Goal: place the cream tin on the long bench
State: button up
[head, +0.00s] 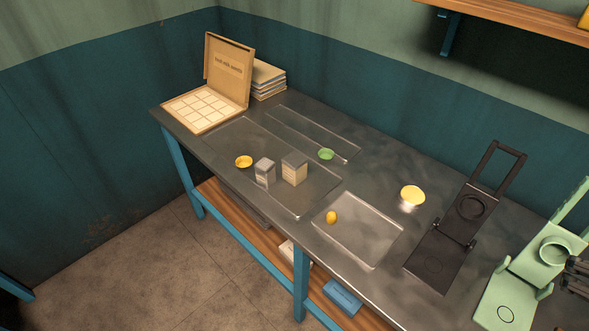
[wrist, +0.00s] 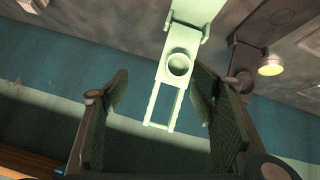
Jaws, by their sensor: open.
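A small round tin with a silvery side and a yellow top (head: 412,196) stands upright on the long metal bench (head: 375,170), left of a black hinged press. It looks like the cream tin, but I cannot read any label. In the wrist view a pale yellow-topped round thing (wrist: 271,66) at the upper right appears to be the same tin. My gripper (wrist: 160,78) is open, with nothing between its fingers. In the head view only part of my gripper (head: 577,275) shows at the right edge, beside a pale green press and well apart from the tin.
The black press (head: 440,245) and green press (head: 535,265) occupy the bench's right part. Trays (head: 372,262), two small boxes (head: 294,168), a yellow dish (head: 243,161), a green dish (head: 326,154) and an open case (head: 228,70) stand farther left. Bare bench surrounds the tin.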

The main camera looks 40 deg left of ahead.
jog(key=w+a+r+n+t+y, duration=0.1)
jog(key=w+a+r+n+t, duration=0.2)
jog(key=w+a+r+n, duration=0.45)
jog(key=w+a+r+n+t+y, duration=0.1)
jog(key=w+a+r+n+t, duration=0.35)
jog(key=w, duration=0.65)
jog(key=w+a+r+n+y, duration=0.2)
jog(key=w+a+n+y, duration=0.15)
jog(key=a+n, duration=0.55)
jog(key=n+g+y, duration=1.3)
jog(key=n+g, duration=0.4)
jog(key=n, duration=1.3)
send_over(302, 165)
jog(key=d, duration=0.4)
notch_tip(302, 165, down, 18)
jog(key=shift+t, duration=0.25)
jog(key=f, duration=1.4)
jog(key=shift+s+d+f+b, duration=0.15)
jog(key=shift+d+f+b, duration=0.05)
jog(key=shift+d+b, duration=0.1)
jog(key=shift+a, duration=0.1)
jog(key=shift+a, duration=1.25)
